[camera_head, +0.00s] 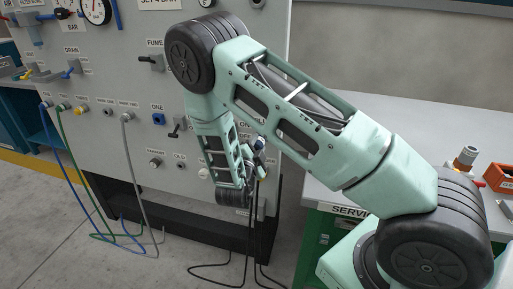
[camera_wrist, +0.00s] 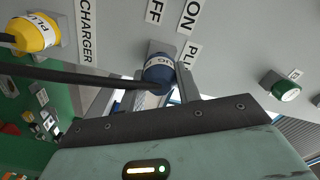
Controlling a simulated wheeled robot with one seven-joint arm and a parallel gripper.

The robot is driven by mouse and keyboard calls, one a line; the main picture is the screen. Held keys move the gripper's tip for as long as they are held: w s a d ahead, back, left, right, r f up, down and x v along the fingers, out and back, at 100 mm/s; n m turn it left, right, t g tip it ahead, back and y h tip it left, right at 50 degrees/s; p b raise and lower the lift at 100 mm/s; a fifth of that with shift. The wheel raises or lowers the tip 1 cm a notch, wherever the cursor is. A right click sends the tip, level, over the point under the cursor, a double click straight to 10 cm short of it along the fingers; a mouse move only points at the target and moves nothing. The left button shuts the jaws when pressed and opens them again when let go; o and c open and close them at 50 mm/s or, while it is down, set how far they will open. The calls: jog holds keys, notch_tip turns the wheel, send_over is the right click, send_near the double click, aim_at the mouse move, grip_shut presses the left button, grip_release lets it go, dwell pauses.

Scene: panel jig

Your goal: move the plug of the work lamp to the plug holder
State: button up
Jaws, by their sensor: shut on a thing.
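A blue plug (camera_wrist: 158,74) with a white label sits between my gripper's two fingers, close in front of a grey socket plate on the panel. I cannot tell whether it is seated in it. A dark cable (camera_wrist: 85,77) runs left from the plug. My gripper (camera_wrist: 150,88) is shut on the blue plug. In the head view my gripper (camera_head: 257,160) is low at the panel's right edge, partly hidden by my arm. A yellow plug (camera_wrist: 35,33) is at the upper left of the wrist view. I cannot tell which plug is the work lamp's, and I cannot identify the plug holder.
The grey panel (camera_head: 100,125) carries gauges, valves and sockets. Blue, green and grey hoses hang from it to the floor. Black cables (camera_head: 250,235) hang below my gripper. A workbench (camera_head: 400,118) stands at the right. A green knob (camera_wrist: 286,91) is right of my gripper.

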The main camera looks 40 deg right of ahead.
jog(key=shift+b+x, duration=0.4)
jog(key=shift+x, duration=0.75)
jog(key=o, duration=1.2)
jog(key=shift+c, duration=0.2)
jog(key=b+v, duration=0.2)
jog(key=v, duration=1.5)
jog(key=shift+b, duration=0.4)
jog(key=shift+s+a, duration=0.1)
jog(key=shift+a, duration=0.05)
